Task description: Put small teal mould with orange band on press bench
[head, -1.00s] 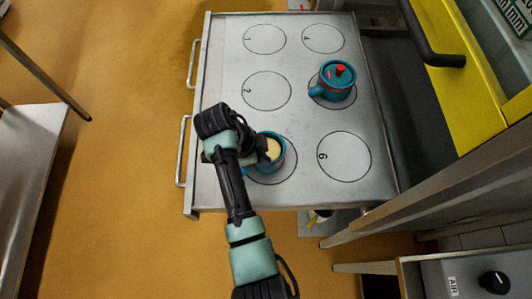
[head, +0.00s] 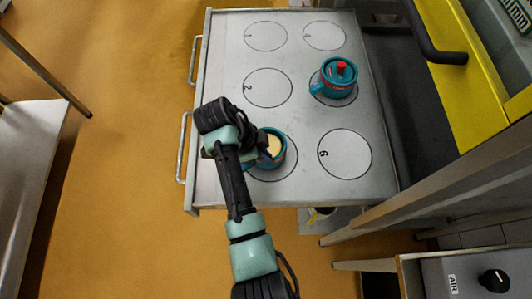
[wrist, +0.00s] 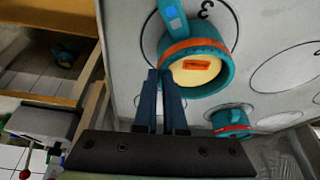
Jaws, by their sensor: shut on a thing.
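A teal mould with an orange band (head: 277,158) and a pale filling stands at circle 3 on the grey metal table (head: 308,190). In the wrist view the mould (wrist: 222,65) fills the upper middle, with a blue handle at its top and an orange mark on the filling. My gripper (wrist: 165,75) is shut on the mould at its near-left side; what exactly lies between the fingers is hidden. In the head view my arm covers the mould's left part. I cannot tell which surface is the press bench.
Circles 1, 2, 4 and 6 are empty. A yellow frame with a dark bar (head: 440,57) stands at the right. Another teal object (wrist: 65,57) is at far left.

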